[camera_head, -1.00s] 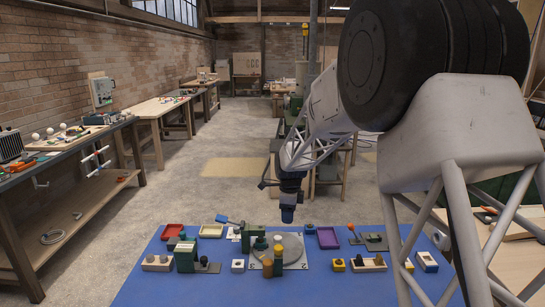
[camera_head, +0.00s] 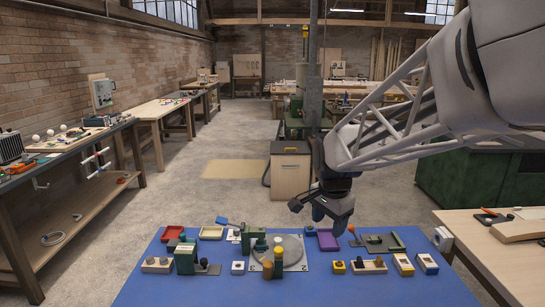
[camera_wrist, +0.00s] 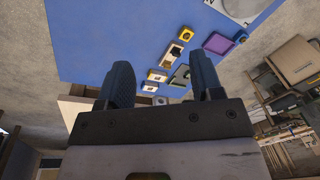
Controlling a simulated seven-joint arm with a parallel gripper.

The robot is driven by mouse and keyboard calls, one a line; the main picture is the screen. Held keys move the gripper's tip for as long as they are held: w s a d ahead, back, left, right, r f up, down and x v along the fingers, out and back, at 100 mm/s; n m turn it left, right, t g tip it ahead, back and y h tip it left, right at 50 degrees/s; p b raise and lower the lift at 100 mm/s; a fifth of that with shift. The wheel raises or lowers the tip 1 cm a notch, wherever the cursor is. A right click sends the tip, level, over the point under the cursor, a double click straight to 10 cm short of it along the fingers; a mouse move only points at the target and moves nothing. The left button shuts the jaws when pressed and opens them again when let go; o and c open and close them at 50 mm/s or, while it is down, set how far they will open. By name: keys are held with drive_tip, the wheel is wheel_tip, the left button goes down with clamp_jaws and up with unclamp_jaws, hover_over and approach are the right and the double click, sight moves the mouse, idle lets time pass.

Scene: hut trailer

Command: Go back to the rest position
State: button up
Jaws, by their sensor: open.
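My gripper (camera_head: 331,212) is above the back right part of the blue table, near the purple tray, and points downward. In the wrist view my gripper (camera_wrist: 163,85) shows two dark blue fingers spread apart with nothing between them. The blue table (camera_head: 200,290) lies below and carries several small parts. It also fills the upper part of the wrist view (camera_wrist: 95,35), tilted.
A wooden bench (camera_head: 500,250) stands at right. Workbenches line the left wall. The table's front is clear.

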drive_tip(key=s+d+n, duration=0.1)
drive_tip(key=s+n, duration=0.2)
drive_tip(key=s, duration=0.6)
drive_tip(key=s+d+n, duration=0.2)
drive_tip(key=s+n, duration=0.2)
drive_tip(key=s, duration=0.5)
drive_tip(key=s+d+f+n+t, duration=0.1)
drive_tip(key=s+n, duration=0.2)
drive_tip(key=s, duration=0.6)
drive_tip(key=shift+s+d+n, duration=0.15)
drive_tip(key=shift+d+n, duration=0.15)
drive_tip(key=shift+d, duration=0.05)
drive_tip(key=shift+f, duration=0.1)
